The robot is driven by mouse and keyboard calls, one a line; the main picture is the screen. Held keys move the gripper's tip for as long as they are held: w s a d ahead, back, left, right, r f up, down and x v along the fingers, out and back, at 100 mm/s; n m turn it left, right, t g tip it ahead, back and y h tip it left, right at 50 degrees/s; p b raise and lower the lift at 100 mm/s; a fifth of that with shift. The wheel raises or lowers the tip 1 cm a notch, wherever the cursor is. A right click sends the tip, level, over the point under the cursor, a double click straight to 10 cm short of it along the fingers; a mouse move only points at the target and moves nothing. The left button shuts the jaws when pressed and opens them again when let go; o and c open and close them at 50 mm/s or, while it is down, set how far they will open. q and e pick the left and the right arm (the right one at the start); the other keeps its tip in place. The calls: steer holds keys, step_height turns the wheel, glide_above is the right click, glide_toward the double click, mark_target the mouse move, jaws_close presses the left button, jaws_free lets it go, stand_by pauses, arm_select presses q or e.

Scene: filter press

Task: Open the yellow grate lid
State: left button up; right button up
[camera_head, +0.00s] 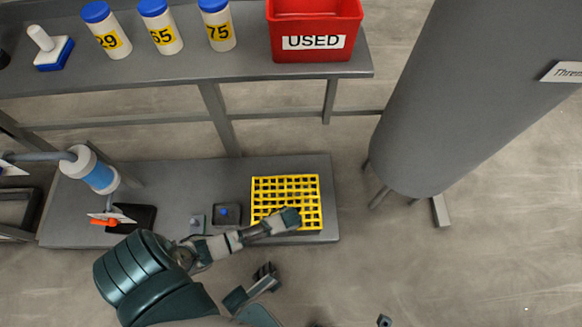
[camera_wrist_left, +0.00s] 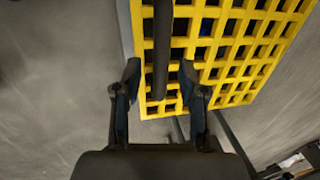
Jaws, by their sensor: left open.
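The yellow grate lid (camera_head: 310,184) lies flat on the low grey platform, at its right end. In the left wrist view the grate (camera_wrist_left: 225,45) is close and fills the upper part. My left arm comes in from the lower left and its dark end (camera_head: 291,217) is over the grate's lower right part. In the left wrist view my left gripper (camera_wrist_left: 160,68) is open, its fingers apart at the grate's corner. A dark upright bar (camera_wrist_left: 160,45) shows between and beyond the fingers; I cannot tell whether they touch it.
A grey table behind holds several blue-capped bottles (camera_head: 163,30) and a red bin (camera_head: 315,25) marked USED. A large grey cylinder (camera_head: 445,90) stands at right. A small dark box (camera_head: 226,214) sits left of the grate.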

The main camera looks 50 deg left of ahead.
arm_select(q)
jaws_close()
steer(key=shift+r, duration=0.1)
